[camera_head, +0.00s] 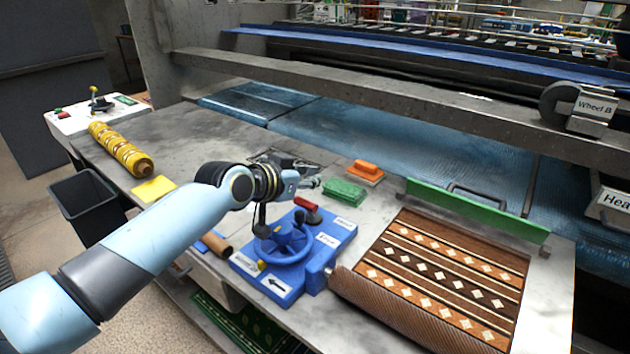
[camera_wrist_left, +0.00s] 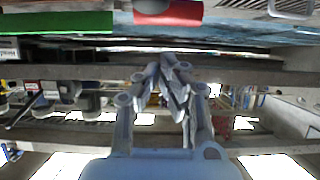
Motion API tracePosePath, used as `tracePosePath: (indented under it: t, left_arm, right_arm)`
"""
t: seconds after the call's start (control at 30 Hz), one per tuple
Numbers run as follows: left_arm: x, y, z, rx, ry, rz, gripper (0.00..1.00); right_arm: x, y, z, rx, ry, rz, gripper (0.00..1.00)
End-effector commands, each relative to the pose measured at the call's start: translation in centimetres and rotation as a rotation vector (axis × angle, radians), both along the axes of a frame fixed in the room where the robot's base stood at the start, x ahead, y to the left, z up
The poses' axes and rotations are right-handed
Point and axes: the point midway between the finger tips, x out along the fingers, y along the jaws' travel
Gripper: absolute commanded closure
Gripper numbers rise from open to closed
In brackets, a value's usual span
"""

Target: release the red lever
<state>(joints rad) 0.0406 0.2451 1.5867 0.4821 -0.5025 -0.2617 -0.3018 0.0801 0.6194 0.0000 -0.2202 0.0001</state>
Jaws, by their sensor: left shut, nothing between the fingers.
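A blue control box (camera_head: 336,233) stands on the grey table and carries white labels and a blue handwheel (camera_head: 283,245). The red lever (camera_head: 307,204) is a short red handle at the back of this box, beside the wheel. My left gripper (camera_head: 314,183) is behind and above the red lever, apart from it in the picture. In the left wrist view its fingers (camera_wrist_left: 175,80) are closed together with nothing between them. My right gripper is not in view.
A patterned brown rug (camera_head: 450,262) lies right of the box, with a green bar (camera_head: 475,211) behind it. A green pad (camera_head: 344,192) and an orange brush (camera_head: 366,171) lie behind the lever. A rolled yellow rug (camera_head: 118,147) and black bin (camera_head: 88,205) are left.

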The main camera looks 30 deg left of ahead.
Motion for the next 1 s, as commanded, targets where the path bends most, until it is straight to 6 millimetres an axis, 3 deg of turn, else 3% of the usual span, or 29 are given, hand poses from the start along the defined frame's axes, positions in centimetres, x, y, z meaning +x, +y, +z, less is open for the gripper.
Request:
tracePosePath:
  t: [0.03,0.2,0.4,1.0]
  left_arm:
    - [-1.4,0.3,0.0,0.005,0.001,-0.001,1.00]
    - [-4.6,0.6,0.9,0.003,-0.002,-0.002,1.00]
    - [-6.7,0.9,1.5,0.003,-0.004,0.000,1.00]
    - [-7.1,0.9,1.8,0.000,-0.006,0.000,1.00]
  right_arm:
    - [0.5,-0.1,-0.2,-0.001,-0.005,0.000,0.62]
    - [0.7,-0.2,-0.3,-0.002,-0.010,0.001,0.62]
    - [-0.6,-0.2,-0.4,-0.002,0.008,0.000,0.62]
    - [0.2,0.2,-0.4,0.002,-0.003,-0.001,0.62]
